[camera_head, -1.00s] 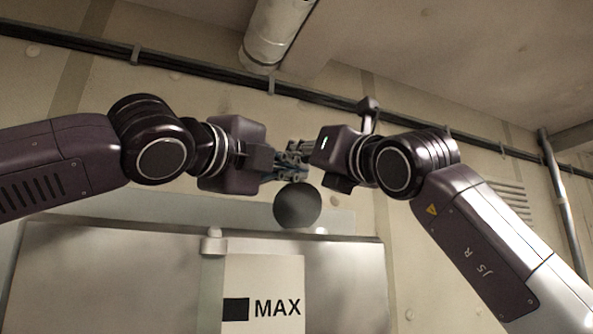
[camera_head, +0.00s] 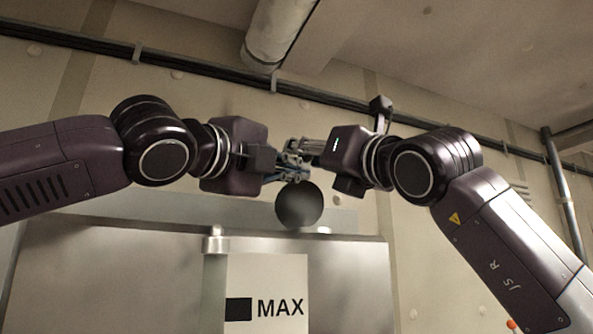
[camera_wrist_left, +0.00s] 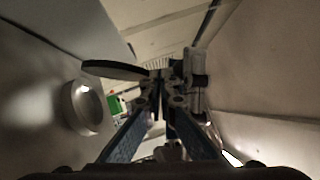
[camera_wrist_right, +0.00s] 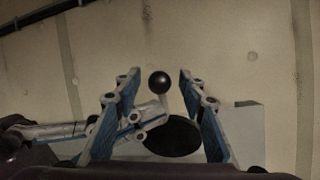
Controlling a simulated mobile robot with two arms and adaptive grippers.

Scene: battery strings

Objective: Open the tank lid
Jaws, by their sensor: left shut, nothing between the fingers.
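The tank (camera_head: 120,275) stands ahead, a pale metal box with a MAX label. A round dark piece (camera_head: 299,204), seemingly the lid, shows above its top edge. In the right wrist view it is a dark disc (camera_wrist_right: 172,140), with a small black ball (camera_wrist_right: 160,82) on a stem above it. In the left wrist view a thin dark disc shows edge-on (camera_wrist_left: 115,70). My left gripper (camera_head: 292,163) is shut and empty just above the round piece; its fingertips meet in the left wrist view (camera_wrist_left: 162,92). My right gripper (camera_wrist_right: 158,74) is open, with the ball between its fingers in view; contact is unclear.
A concrete wall with a dark cable run (camera_head: 200,70) is behind the tank. A thick pipe (camera_head: 278,35) hangs from above. A pale round fitting (camera_wrist_left: 86,107) shows in the left wrist view. Both grippers are close together, with little room between them.

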